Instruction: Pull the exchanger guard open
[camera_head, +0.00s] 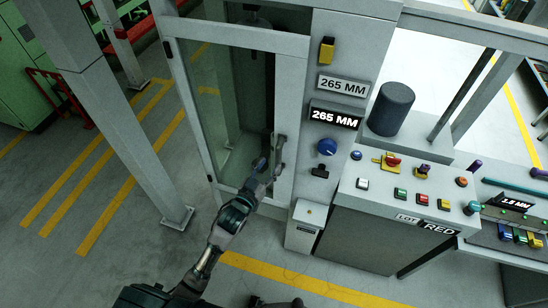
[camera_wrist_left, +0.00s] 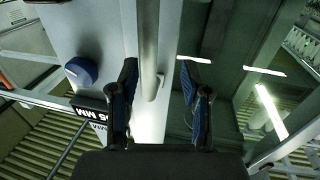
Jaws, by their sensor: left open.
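The exchanger guard (camera_head: 237,37) is a grey-framed door with a clear pane, and it looks shut in its cabinet. Its upright bar handle (camera_head: 281,150) is on the right side of its frame. My left gripper (camera_head: 268,166) is open at the lower part of the handle. In the left wrist view, the blue-padded fingers of the left gripper (camera_wrist_left: 161,95) are spread apart. The pale handle bar (camera_wrist_left: 149,50) runs down between them, nearer the left finger, with no clear grip on it. My right gripper is not recognizable in either view.
Right of the guard are a blue knob (camera_head: 327,147) and a 265 MM display (camera_head: 335,115). A console with coloured buttons (camera_head: 400,194) juts out at the right. A grey post (camera_head: 120,130) stands at left. Open floor (camera_head: 120,260) lies in front of the post.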

